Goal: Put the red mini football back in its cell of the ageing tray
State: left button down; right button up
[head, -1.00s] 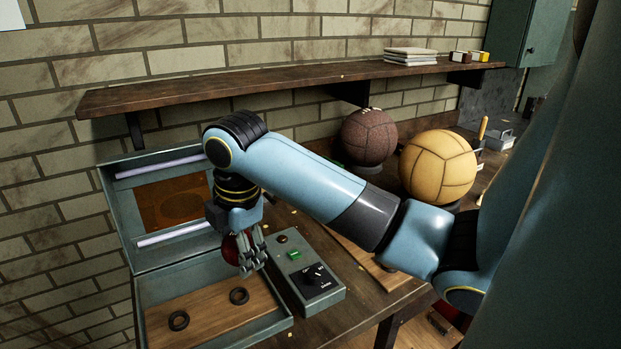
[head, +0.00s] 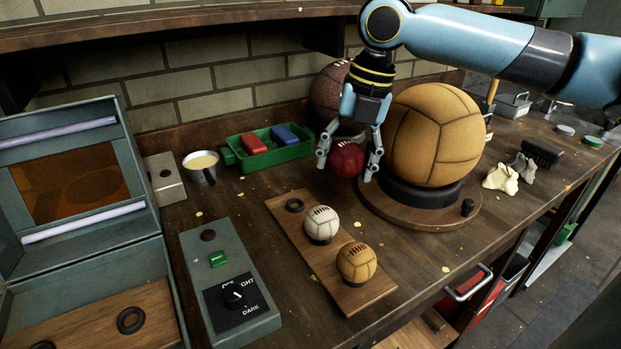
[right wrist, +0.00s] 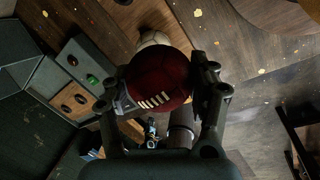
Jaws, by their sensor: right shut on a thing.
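My right gripper (head: 347,168) points down and is shut on the red mini football (head: 346,155), held above the bench behind the ageing tray. In the right wrist view the red ball (right wrist: 158,75) sits between the fingers, its white lacing showing. The ageing tray (head: 322,266) is a wooden board with black rings. Its far ring (head: 293,205) is empty. A white mini ball (head: 321,223) sits in the middle and a tan mini ball (head: 356,262) at the near end. My left gripper is not in view.
A large yellow ball (head: 435,135) on a round stand is right of the gripper, with a large brown ball (head: 328,95) behind. A green tray (head: 272,152), a cup (head: 202,168), a control box (head: 225,275) and an open light case (head: 80,250) are left. The shelf (head: 200,22) is above.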

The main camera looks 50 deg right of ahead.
jog(key=shift+d+f, duration=0.25)
jog(key=shift+f, duration=0.05)
jog(key=b, duration=0.2)
send_over(291, 207)
jog(key=d, duration=0.1)
notch_tip(291, 207, down, 7)
jog(key=shift+d+f, duration=0.1)
notch_tip(291, 207, down, 4)
jog(key=shift+r+p, duration=0.1)
jog(key=shift+p, duration=0.2)
jog(key=shift+f, duration=0.3)
jog(key=o, duration=1.3)
jog(key=shift+o, duration=0.2)
jog(key=shift+r, duration=0.15)
